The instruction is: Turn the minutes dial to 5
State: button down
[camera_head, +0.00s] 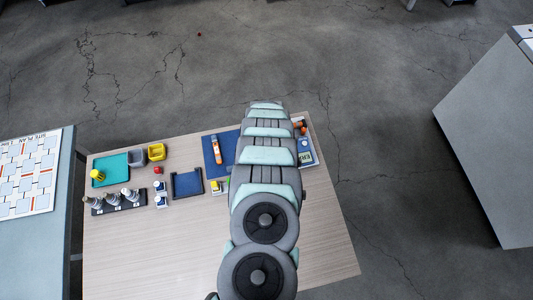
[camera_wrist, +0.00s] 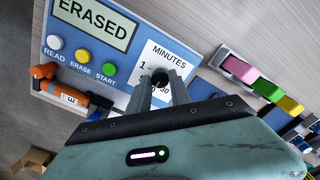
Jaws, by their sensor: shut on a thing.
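The blue device (camera_wrist: 110,58) with a display reading "ERASED" lies under my gripper in the wrist view. It has a white, a yellow and a green button labelled READ, ERASE and START. Beside them is a white "MINUTES" panel (camera_wrist: 168,55) with a black dial (camera_wrist: 160,77). My gripper (camera_wrist: 162,86) is shut on the dial, one finger on each side. The fingers cover part of the printed scale, so I cannot tell the dial's setting. In the head view the device (camera_head: 306,151) shows at the table's right, partly behind my arm, and my gripper is hidden.
A holder with pink, green and yellow pieces (camera_wrist: 262,85) stands at the right. In the head view a teal tray (camera_head: 110,162) and a rack of bottles (camera_head: 118,202) stand left. The table's front (camera_head: 160,255) is clear.

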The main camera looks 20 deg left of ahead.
jog(key=m, duration=0.4)
jog(key=shift+m, duration=2.2)
jog(key=c, duration=1.2)
grip_release()
jog(key=shift+o, duration=0.2)
